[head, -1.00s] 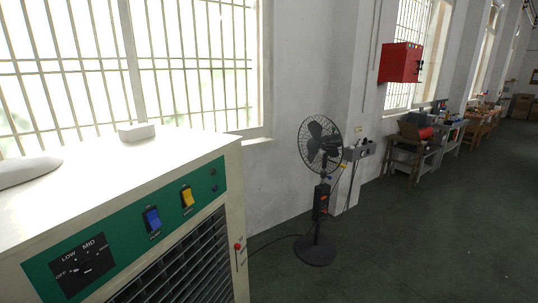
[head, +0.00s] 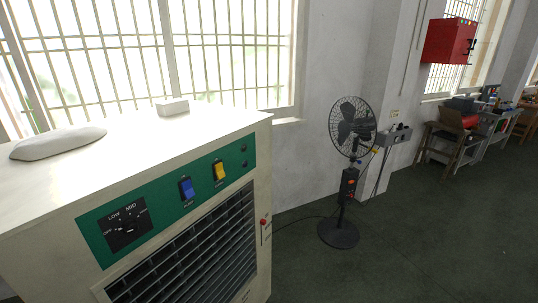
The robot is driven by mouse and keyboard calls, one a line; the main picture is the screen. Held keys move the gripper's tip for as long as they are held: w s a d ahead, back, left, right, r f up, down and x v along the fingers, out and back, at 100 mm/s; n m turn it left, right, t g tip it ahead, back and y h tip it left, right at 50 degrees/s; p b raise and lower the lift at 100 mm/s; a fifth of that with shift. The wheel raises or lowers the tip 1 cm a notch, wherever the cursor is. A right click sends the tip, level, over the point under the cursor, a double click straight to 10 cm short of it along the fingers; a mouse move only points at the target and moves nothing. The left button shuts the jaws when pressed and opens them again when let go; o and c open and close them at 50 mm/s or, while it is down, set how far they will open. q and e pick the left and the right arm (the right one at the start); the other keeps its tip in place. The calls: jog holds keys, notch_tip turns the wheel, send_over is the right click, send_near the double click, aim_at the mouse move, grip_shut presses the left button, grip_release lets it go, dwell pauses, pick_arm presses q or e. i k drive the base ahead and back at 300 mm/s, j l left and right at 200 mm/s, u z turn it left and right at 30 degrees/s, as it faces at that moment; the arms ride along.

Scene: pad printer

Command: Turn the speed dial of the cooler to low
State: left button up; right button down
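The cooler (head: 264,160) is a cream cabinet at the left of the head view, with a green control panel (head: 92,240) near its top. The speed dial (head: 128,229) is a dark knob on a black plate at the panel's left end. LOW and MID are printed above it, with a further label at each side. Its exact pointer direction is too small to tell. A blue switch (head: 187,189) and a yellow switch (head: 220,171) sit to the right of the dial. Neither of my grippers is in view.
A grey-white lump (head: 58,143) and a small white box (head: 172,106) lie on the cooler's top. A black pedestal fan (head: 338,232) stands to the right, its cable on the floor. A red wall box (head: 448,42) and workbenches are farther right. The dark green floor (head: 430,240) is clear.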

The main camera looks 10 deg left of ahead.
aim_at(129, 226)
jog(key=u, duration=1.2)
